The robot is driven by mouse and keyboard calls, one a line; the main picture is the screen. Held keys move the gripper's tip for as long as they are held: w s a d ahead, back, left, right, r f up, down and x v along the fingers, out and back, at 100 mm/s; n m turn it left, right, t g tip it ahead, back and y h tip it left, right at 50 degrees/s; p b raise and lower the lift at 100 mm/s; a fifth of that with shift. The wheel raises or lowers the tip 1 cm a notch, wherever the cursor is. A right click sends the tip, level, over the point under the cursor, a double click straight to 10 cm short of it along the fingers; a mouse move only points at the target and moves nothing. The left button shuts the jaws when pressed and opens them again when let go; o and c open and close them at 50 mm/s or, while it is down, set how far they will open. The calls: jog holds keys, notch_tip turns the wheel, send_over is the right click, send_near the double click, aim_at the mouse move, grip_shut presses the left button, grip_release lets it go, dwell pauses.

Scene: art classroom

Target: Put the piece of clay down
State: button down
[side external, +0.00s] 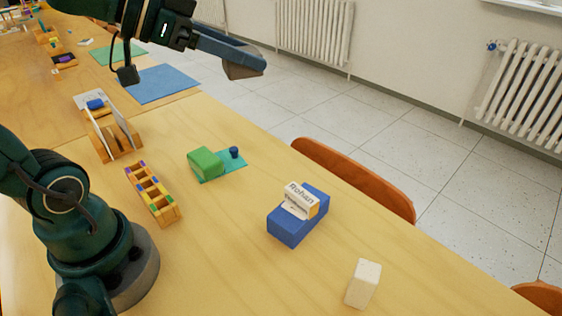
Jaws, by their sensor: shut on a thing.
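My gripper (258,60) is at the top middle of the side external view, its blue-grey fingers pointing right. It is shut on a grey-brown piece of clay (240,71), which shows below the fingertips. The fingers hide the upper part of the clay. The clay is held in the air, clear of the table (225,255). In the picture it appears against the tiled floor past the table's far edge; I cannot tell exactly what lies beneath it.
A blue mat (160,84) lies bare left of the gripper. A blue box (290,229) holds labelled cards. A white block (363,284), a wooden rack (152,193) and an orange chair (360,180) stand nearby.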

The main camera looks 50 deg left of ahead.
jog(key=shift+w+a+r+n+y, duration=0.1)
jog(key=shift+w+a+n+y, duration=0.15)
jog(key=shift+n+y, duration=0.25)
jog(key=shift+a+f, duration=0.15)
jog(key=shift+f, duration=0.15)
jog(key=w+a+f+n+y, duration=0.5)
jog(key=w+a+f+y, duration=0.1)
jog(key=w+a, duration=0.35)
jog(key=w+a+f+n+g+y, duration=0.2)
jog(key=a+f+n+y, duration=0.4)
jog(key=a, duration=0.4)
jog(key=s+a+f+n+g+y, duration=0.3)
jog(key=s+a+f+n+g, duration=0.1)
jog(key=s+a+n+g, duration=0.25)
jog(key=s+a+f+n+g, duration=0.1)
jog(key=s+n+g, duration=0.7)
jog(key=s+n, duration=0.15)
jog(key=shift+m, duration=0.5)
jog(key=shift+s+a+f, duration=0.1)
jog(key=shift+s+f, duration=0.1)
jog(key=shift+f, duration=1.5)
jog(key=shift+s+f, duration=0.15)
jog(key=shift+f, duration=1.55)
